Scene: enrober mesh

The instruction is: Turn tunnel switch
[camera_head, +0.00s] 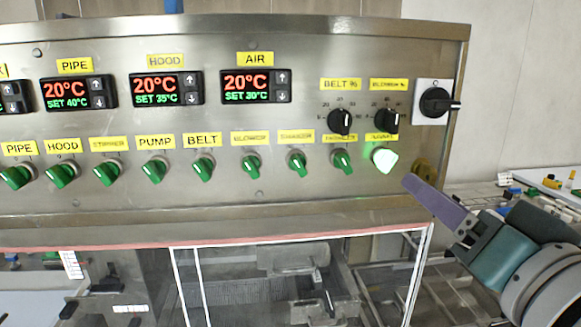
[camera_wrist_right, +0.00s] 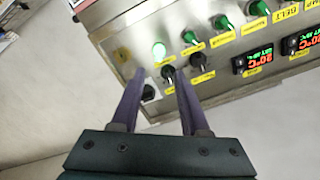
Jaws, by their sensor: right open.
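The tunnel switch (camera_head: 384,160) is the last knob at the right end of the lower row on the steel control panel (camera_head: 225,200). It glows bright white-green, under a small yellow label that is hard to read. It also shows lit in the right wrist view (camera_wrist_right: 158,51), where the panel appears upside down. My right gripper (camera_head: 410,184) is open and empty, beside the panel's lower right corner and right of the lit switch. In the right wrist view its fingers (camera_wrist_right: 160,73) are spread, with the lit switch beyond their tips, apart from them. My left gripper is not in view.
Several unlit green switches (camera_head: 204,168) continue the row leftward. Two black dials (camera_head: 387,121) sit just above, and a black rotary switch (camera_head: 434,101) is at the panel's right edge. Red temperature displays (camera_head: 256,86) are upper left. A machine frame (camera_head: 300,245) lies below.

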